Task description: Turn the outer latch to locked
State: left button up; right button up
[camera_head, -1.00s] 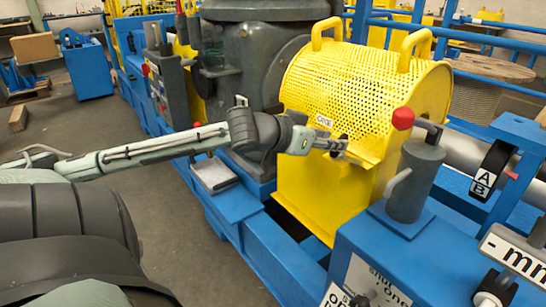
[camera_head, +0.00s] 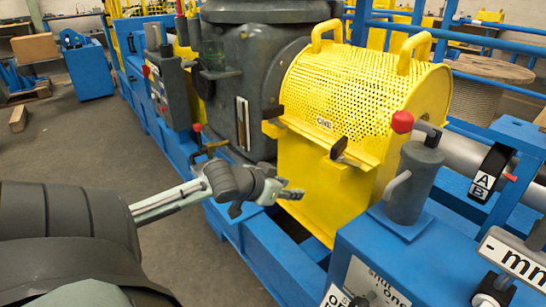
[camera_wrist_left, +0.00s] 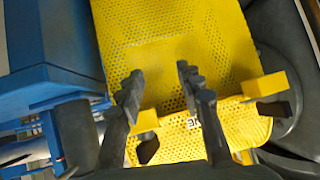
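The yellow perforated guard (camera_head: 345,95) has two latches along its front lower edge. The right latch (camera_head: 339,149) has a short dark lever tilted up from a yellow block. The left latch (camera_head: 272,113) has a dark lever near the grey housing. No readable mark tells which is the outer one. Both show in the left wrist view, one at the left (camera_wrist_left: 148,151) and one at the right (camera_wrist_left: 274,108). My left gripper (camera_head: 292,194) is open and empty, in front of the guard's lower panel and apart from both latches. My right gripper is not in view.
A small white label (camera_head: 324,123) sits between the latches. A grey cylinder (camera_head: 414,185) with a red-knobbed lever (camera_head: 402,121) stands right of the guard on the blue base (camera_head: 440,255). The grey housing (camera_head: 250,75) stands behind left. Open floor (camera_head: 95,145) lies left.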

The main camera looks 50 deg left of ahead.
pick_arm(q)
jog(key=s+d+f+g, duration=0.1)
jog(key=s+f, duration=0.2)
jog(key=f, duration=0.4)
jog(key=s+d+f+g, duration=0.1)
jog(key=s+f+g, duration=0.1)
jog(key=f, duration=0.5)
jog(key=shift+s+f+y, duration=0.15)
jog(key=shift+s+y, duration=0.25)
jog(key=shift+s, duration=0.35)
